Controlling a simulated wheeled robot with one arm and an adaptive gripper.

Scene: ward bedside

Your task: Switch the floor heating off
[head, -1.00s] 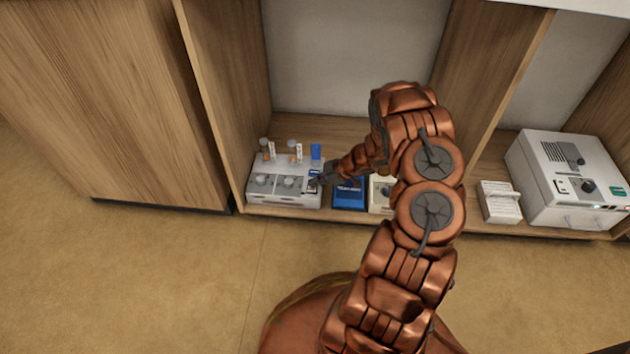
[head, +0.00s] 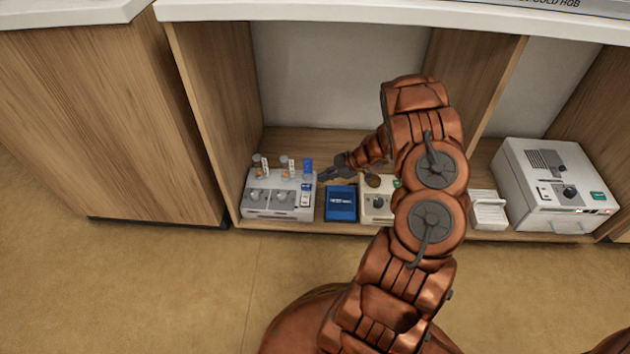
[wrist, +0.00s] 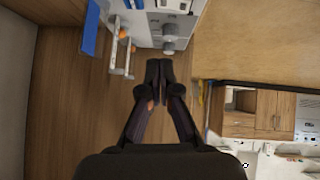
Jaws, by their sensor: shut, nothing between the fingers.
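A white and grey control box (head: 262,213) with two round knobs and a small rocker switch (head: 305,199) at its right end stands at the left of the low shelf. I cannot read its label, nor tell which control is for the floor heating. Its knobs (wrist: 170,30) also show at the top of the wrist view. My gripper (head: 324,175) is shut and empty, just right of and above the box's right end in the head view. In the wrist view my gripper (wrist: 159,70) has its fingertips together below the knobs, apparently apart from them.
A blue box (head: 341,203) and a cream box with a dial (head: 374,211) stand right of the control box. Farther right are a small white block (head: 489,211) and a large white unit (head: 553,185). Shelf uprights (head: 206,130) bound the bay. Floor in front is clear.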

